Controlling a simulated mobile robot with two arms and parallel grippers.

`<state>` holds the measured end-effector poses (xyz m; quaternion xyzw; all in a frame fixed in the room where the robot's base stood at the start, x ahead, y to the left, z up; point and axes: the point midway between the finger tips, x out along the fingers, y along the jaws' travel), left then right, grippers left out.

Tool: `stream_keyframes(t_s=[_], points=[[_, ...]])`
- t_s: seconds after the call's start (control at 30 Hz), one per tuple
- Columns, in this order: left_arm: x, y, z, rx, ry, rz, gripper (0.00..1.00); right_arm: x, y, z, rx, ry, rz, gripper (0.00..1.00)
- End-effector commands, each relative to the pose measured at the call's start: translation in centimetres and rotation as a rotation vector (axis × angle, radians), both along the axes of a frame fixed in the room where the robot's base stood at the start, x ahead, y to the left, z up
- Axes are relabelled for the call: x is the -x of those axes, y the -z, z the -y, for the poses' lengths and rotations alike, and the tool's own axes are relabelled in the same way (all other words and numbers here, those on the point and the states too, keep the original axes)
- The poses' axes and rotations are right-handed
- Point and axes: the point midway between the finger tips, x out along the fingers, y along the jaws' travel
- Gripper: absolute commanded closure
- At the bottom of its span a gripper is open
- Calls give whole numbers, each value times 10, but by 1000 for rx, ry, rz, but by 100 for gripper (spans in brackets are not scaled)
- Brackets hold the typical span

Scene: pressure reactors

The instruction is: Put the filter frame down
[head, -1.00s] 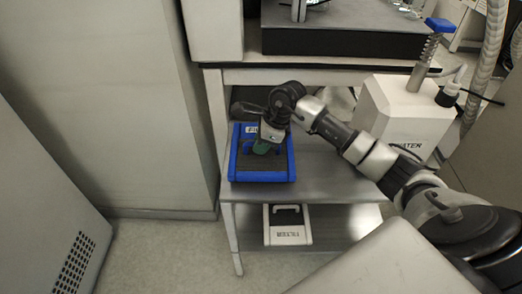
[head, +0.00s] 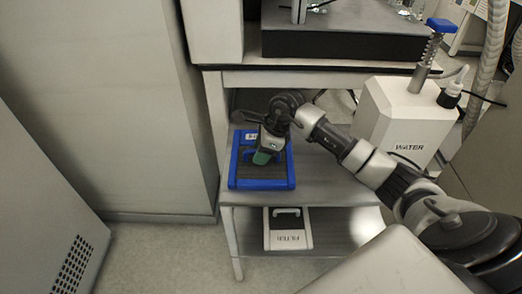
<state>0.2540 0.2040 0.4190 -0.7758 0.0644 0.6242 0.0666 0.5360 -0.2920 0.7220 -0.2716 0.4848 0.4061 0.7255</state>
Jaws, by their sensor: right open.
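A blue frame (head: 262,184) with a dark inside lies flat on the upper shelf (head: 340,185) of the bench, near its left end. A small light label shows on its far edge. My right gripper (head: 262,158) is open, with green fingertips pointing down over the middle of the blue frame. It hides part of the frame's inside; I cannot tell whether it touches the frame. A white frame (head: 287,240) with a handle and a label that seems to read FILTER lies on the lower shelf. My left gripper is not in view.
A white WATER container (head: 400,120) with a black cap stands at the right, close behind my right arm. The bench top (head: 320,78) overhangs the shelf. A tall cabinet (head: 120,100) stands at the left. Floor (head: 160,250) is clear in front of it.

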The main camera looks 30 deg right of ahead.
Motion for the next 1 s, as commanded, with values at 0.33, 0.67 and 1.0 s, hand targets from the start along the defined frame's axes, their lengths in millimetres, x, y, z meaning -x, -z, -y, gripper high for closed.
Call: stream_keyframes(t_s=[0.33, 0.67, 1.0], points=[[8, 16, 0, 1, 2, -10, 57, 10, -51, 19, 4, 1, 5, 58], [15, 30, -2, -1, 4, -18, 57, 22, -103, 36, 1, 1, 2, 58], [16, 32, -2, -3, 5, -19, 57, 24, -111, 39, -1, 0, 1, 58]])
